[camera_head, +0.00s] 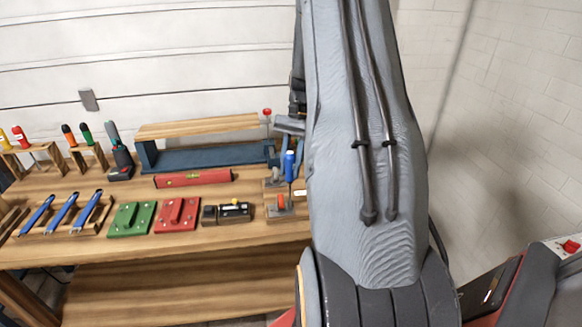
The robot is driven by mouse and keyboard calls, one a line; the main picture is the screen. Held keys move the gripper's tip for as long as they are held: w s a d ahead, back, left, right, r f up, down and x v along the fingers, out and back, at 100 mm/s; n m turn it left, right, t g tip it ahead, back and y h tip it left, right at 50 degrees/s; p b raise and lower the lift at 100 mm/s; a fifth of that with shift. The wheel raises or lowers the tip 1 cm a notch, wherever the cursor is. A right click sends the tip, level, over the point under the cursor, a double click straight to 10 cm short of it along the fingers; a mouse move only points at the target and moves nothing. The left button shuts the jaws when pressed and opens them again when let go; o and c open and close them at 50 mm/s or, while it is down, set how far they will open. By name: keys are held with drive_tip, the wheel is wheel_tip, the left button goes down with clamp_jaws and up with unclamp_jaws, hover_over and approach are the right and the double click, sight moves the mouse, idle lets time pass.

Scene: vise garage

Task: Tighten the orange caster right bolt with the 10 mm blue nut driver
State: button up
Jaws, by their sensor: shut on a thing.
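My gripper (290,149) shows in part just left of my large grey arm. It is shut on the blue nut driver (289,164), whose blue handle stands about upright below it. The orange caster (281,202) is small and sits on a wooden block at the right end of the bench, close below the driver. The driver's lower end and the caster's right bolt are too small and partly hidden to make out. I cannot tell whether the driver touches the bolt.
The wooden bench (150,255) holds a red level (193,178), green (130,219) and red (178,214) blocks, a black device (227,212) and a rack of blue-handled tools (62,213). A blue shelf unit (210,159) stands behind. My arm hides the bench's right side.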

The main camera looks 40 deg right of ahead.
drive_tip(key=n+g, duration=0.1)
drive_tip(key=n, duration=0.2)
drive_tip(key=shift+h, duration=0.4)
